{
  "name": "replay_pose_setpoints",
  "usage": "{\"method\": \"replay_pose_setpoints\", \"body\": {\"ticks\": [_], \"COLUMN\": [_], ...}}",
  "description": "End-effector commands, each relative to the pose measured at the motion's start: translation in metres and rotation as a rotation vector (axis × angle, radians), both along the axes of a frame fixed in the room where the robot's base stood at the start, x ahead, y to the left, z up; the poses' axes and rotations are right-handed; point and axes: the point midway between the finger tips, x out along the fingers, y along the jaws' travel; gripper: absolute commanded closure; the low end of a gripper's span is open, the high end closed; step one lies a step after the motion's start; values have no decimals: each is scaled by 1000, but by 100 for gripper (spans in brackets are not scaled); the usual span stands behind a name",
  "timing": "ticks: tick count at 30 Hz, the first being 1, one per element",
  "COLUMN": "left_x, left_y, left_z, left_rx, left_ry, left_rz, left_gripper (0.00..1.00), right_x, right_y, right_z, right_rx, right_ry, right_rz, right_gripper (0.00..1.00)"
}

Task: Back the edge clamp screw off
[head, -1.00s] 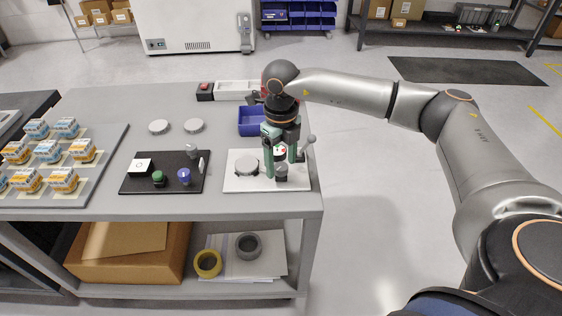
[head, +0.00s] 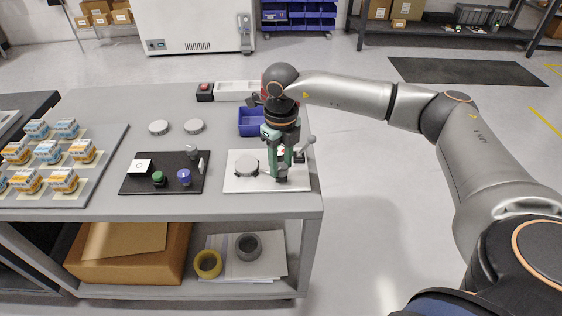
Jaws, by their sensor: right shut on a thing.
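The white fixture plate (head: 240,184) lies at the right front of the grey table. A round grey mirror disc (head: 246,164) sits on it in a small holder. My right gripper (head: 281,173) points down over the right part of the plate, its green fingers shut around the small dark edge clamp screw (head: 281,178). The fingers hide most of the clamp, so how far the screw is turned cannot be told. A grey ball-ended lever (head: 309,140) stands just right of the gripper. My left gripper is not in view.
A black tray (head: 135,187) with small knobs and a white box lies left of the plate. A blue bin (head: 250,122) stands behind the plate. Two loose discs (head: 194,126) lie farther left. The plate sits close to the table's right edge.

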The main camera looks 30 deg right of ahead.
Motion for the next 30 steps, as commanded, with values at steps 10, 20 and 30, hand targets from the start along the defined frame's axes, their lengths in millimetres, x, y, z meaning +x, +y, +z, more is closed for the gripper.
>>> {"method": "replay_pose_setpoints", "body": {"ticks": [10, 20, 30], "left_x": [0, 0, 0], "left_y": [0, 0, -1], "left_z": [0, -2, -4], "left_rx": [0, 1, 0], "left_ry": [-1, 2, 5], "left_rz": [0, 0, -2], "left_gripper": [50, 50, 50], "right_x": [0, 0, 0], "right_y": [0, 0, 0], "right_z": [0, 0, 0], "right_rx": [0, 0, 0], "right_ry": [0, 0, 0], "right_rz": [18, 185, 498], "right_gripper": [100, 100, 100]}}
